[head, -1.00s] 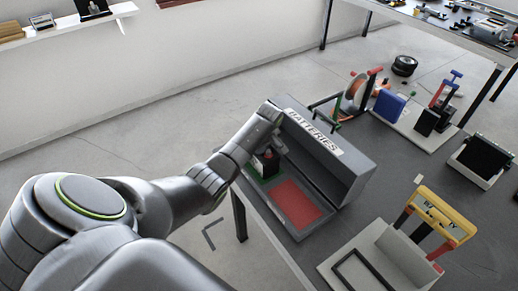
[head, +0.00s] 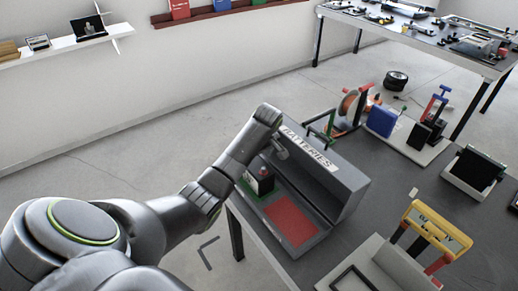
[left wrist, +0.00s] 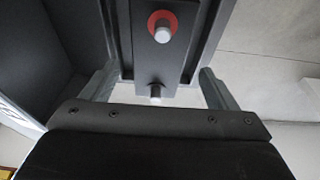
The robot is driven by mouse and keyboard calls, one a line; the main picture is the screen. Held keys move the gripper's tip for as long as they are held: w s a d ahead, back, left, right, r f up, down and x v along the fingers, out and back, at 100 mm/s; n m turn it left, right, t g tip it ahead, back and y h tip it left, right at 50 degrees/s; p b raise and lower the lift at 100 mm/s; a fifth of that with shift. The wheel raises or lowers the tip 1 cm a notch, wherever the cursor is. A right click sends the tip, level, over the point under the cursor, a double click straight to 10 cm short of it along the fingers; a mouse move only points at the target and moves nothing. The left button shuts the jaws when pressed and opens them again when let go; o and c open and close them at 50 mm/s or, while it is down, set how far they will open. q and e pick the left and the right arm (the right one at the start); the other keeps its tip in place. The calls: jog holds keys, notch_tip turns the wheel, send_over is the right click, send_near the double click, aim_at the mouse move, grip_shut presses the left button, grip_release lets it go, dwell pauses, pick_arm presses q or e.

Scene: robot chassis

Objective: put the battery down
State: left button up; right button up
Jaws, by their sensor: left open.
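The battery (head: 259,182) is a dark block with a red-ringed terminal. It stands upright on the green pad (head: 247,190) at the left end of the grey box labelled BATTERIES (head: 352,180). My left gripper (head: 279,150) is just above the battery, open and empty. In the left wrist view the battery's top (left wrist: 152,75) shows two metal terminals, one ringed in red, between the spread fingers of the left gripper (left wrist: 158,88). The fingers look clear of its sides. The battery's base is partly hidden. My right gripper is out of view.
The red pad (head: 291,223) in the box is empty. The box's high back wall stands close beside my gripper. On the dark table (head: 390,195) are a yellow-handled holder (head: 437,230), a black block in a white frame (head: 474,168) and a blue device (head: 382,120).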

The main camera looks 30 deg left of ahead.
pick_arm(q)
jog(key=v, duration=0.5)
jog(key=shift+r, duration=0.1)
dwell(0.4)
